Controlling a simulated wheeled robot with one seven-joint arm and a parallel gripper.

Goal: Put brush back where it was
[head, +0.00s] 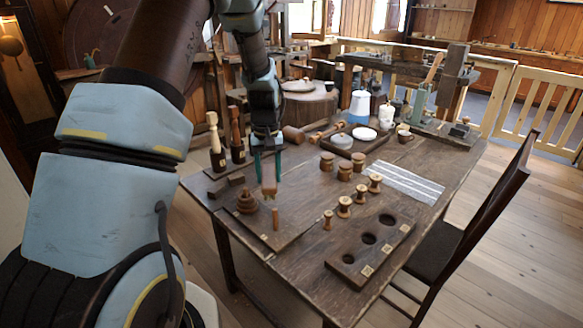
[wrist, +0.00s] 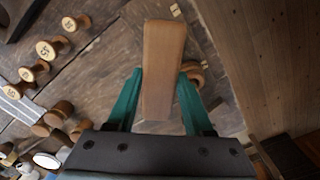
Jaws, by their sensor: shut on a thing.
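The brush (head: 269,187) is a tan wooden piece held between the green fingers of my gripper (head: 268,178), above the dark board on the table. In the wrist view my gripper (wrist: 163,78) is shut on the brush (wrist: 163,60), whose broad, smooth wooden body hides much of what lies beyond it. A small upright wooden peg (head: 275,218) stands on the board just below and in front of it in the head view. I cannot tell which spot the brush came from.
A ringed turned piece (head: 247,203) sits close to the left on the dark board (head: 295,222). Several spools (head: 344,207) stand to the right, behind a dark block with three holes (head: 349,258). Mallets (head: 215,150) stand at the left edge. A chair (head: 470,215) is at the right.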

